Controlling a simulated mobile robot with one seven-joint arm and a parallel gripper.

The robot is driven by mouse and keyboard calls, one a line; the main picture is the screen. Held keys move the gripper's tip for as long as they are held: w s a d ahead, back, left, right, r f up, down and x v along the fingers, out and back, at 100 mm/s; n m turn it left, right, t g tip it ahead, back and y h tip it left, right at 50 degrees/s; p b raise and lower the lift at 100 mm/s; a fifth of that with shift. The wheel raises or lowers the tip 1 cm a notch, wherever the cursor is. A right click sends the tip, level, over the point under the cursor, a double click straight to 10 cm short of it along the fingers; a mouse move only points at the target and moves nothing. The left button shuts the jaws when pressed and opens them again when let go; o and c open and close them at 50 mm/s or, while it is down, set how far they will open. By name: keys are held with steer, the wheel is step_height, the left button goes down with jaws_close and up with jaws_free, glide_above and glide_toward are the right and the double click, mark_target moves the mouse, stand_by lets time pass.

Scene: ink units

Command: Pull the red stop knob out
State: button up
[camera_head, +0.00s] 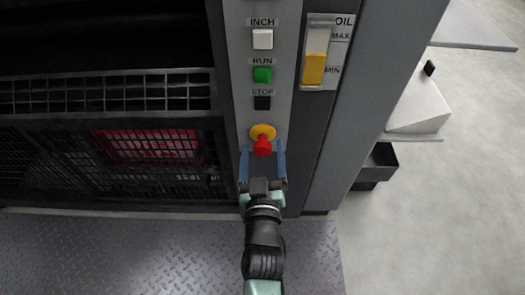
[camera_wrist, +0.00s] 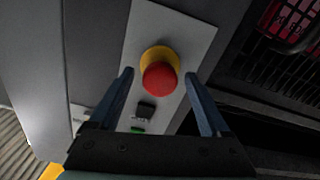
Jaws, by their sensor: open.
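The red stop knob (camera_head: 262,147) sits on a yellow round collar (camera_head: 263,131) low on the grey control panel in the head view. In the wrist view the red knob (camera_wrist: 160,78) and its yellow collar (camera_wrist: 158,58) show near the middle, between the fingers. My gripper (camera_head: 263,152) is open, with one blue finger on each side of the knob. In the wrist view the fingers (camera_wrist: 160,82) stand apart from the knob, with gaps on both sides. How far the fingertips are from the panel is hard to tell.
Above the knob are a black STOP button (camera_head: 262,102), a green RUN button (camera_head: 262,74) and a white INCH button (camera_head: 262,39). An oil gauge (camera_head: 317,55) is right of them. A wire guard (camera_head: 110,93) lies left. Open floor (camera_head: 450,210) is at right.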

steer(key=s+p, duration=0.3)
steer(key=s, duration=1)
stand_by(0.4)
